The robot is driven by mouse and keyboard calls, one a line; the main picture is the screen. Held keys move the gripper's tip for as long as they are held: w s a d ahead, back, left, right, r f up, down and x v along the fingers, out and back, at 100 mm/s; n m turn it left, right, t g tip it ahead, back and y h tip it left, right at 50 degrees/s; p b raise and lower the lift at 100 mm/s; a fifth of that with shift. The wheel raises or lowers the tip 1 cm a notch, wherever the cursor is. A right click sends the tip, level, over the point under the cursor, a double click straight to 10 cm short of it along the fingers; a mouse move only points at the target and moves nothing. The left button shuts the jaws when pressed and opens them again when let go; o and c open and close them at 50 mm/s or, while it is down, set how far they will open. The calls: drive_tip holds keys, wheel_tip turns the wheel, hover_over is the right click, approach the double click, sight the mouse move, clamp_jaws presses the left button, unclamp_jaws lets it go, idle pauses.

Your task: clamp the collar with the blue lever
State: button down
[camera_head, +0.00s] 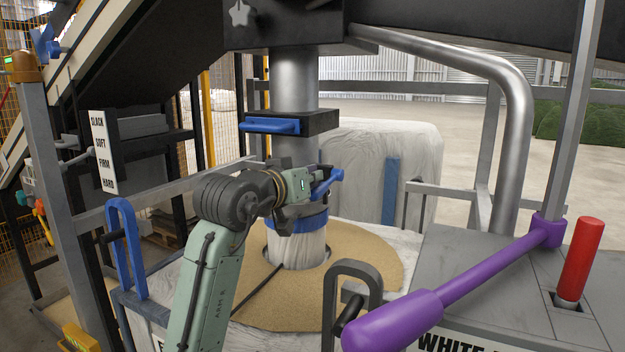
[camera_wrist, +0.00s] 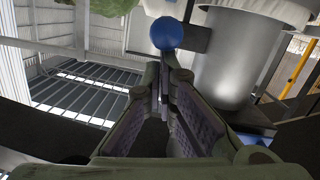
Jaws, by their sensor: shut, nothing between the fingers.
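The collar (camera_head: 297,224) is a blue band around the neck of a white sack, just below the steel spout (camera_head: 296,85). The blue lever (camera_head: 326,184) stands at the collar's upper right, tilted, with a knob at its raised end. In the wrist view the blue ball knob (camera_wrist: 172,34) shows just beyond my fingertips. My gripper (camera_head: 315,183) is beside the lever at its left in the head view. Its fingers, also in the wrist view (camera_wrist: 166,68), are shut with nothing between them. Whether they touch the lever is unclear. My wrist hides part of the collar's upper left.
A blue-handled slide (camera_head: 270,125) crosses the spout above. Tan grain-like material (camera_head: 360,265) surrounds the sack neck. A purple lever (camera_head: 450,290) and a red handle (camera_head: 581,258) stand at the right. A SLACK-to-HARD sign (camera_head: 103,152) is at the left.

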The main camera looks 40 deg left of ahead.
drive_tip(key=shift+d+f+t+b, duration=0.1)
drive_tip(key=shift+f+t+b, duration=1)
drive_tip(key=shift+f+b, duration=1.2)
drive_tip(key=f+t+b, duration=0.1)
drive_tip(key=b, duration=0.3)
drive_tip(key=shift+t+y, duration=0.4)
drive_tip(key=shift+f+t+b, duration=0.15)
drive_tip(key=shift+t+b, duration=0.35)
drive_tip(key=shift+b, duration=0.2)
